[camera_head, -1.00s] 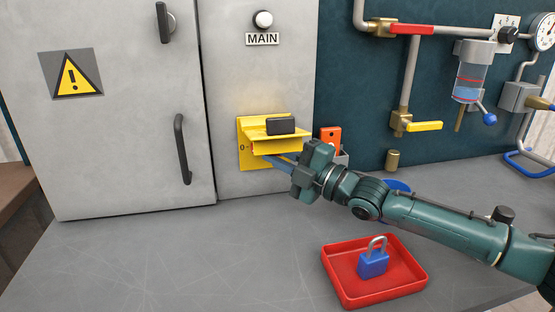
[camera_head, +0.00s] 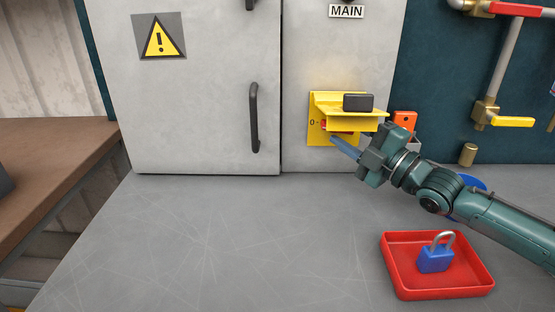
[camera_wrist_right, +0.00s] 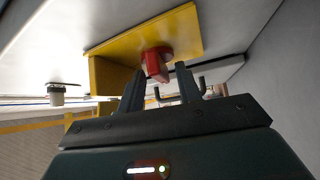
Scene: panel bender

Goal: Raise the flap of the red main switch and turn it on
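The yellow switch plate (camera_head: 316,133), marked "0", is on the grey cabinet under the MAIN label (camera_head: 346,11). Its yellow flap (camera_head: 335,108) stands raised, sticking out above the red main switch (camera_head: 325,125), with a black block (camera_head: 358,102) on it. The red switch is mostly hidden in the head view. My right gripper (camera_head: 345,147) is just below and in front of the flap. In the right wrist view its fingers (camera_wrist_right: 160,82) are apart, with the red knob (camera_wrist_right: 157,62) at the gap between their tips; I cannot tell whether they touch it. My left gripper is not in view.
A red tray (camera_head: 440,290) with a blue padlock (camera_head: 435,258) lies on the grey bench below my right arm. An orange block (camera_head: 404,120) is right of the switch. A black door handle (camera_head: 254,118) is to the left. The bench's left and middle are clear.

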